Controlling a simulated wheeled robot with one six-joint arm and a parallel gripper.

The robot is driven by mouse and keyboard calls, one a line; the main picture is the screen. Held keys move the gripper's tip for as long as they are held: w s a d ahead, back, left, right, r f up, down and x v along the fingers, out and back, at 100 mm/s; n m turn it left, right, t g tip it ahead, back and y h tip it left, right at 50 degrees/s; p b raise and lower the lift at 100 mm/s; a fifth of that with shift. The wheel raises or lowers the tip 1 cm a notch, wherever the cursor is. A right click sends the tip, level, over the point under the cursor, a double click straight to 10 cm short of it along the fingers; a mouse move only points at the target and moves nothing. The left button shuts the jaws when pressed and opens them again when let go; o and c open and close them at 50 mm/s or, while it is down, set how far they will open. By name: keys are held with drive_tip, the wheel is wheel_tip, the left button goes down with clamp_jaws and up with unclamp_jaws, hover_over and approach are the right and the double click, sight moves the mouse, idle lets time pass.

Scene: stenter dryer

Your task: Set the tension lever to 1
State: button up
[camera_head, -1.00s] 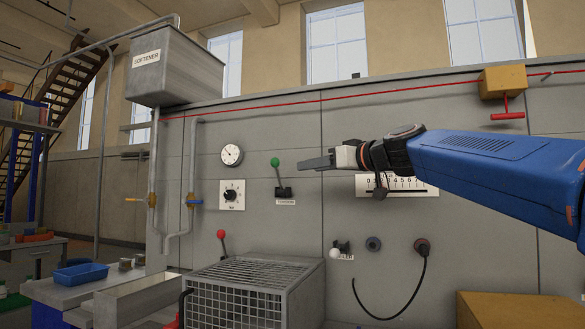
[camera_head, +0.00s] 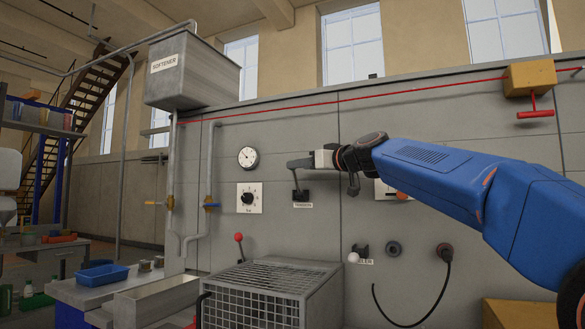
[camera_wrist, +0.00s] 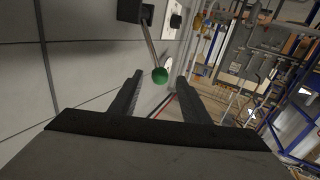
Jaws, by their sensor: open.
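The tension lever (camera_head: 302,195) stands on the grey machine panel, its black base above a small label. In the head view its green knob is hidden behind my gripper (camera_head: 292,163). In the wrist view the green knob (camera_wrist: 160,75) sits at the end of a thin metal stem, just at the gap between my two fingertips. My gripper is open and holds nothing. I cannot tell whether the knob is between the fingers or slightly beyond them. I see no readable position marks by the lever.
A round gauge (camera_head: 248,157) and a dial plate (camera_head: 249,198) are left of the lever. A red-knobbed lever (camera_head: 239,239) and a mesh cage (camera_head: 265,290) stand below. A white scale plate (camera_head: 384,190) is mostly hidden behind my arm. A red cord (camera_head: 400,93) crosses above.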

sight(295, 178)
drive_tip(key=shift+x, duration=2.55)
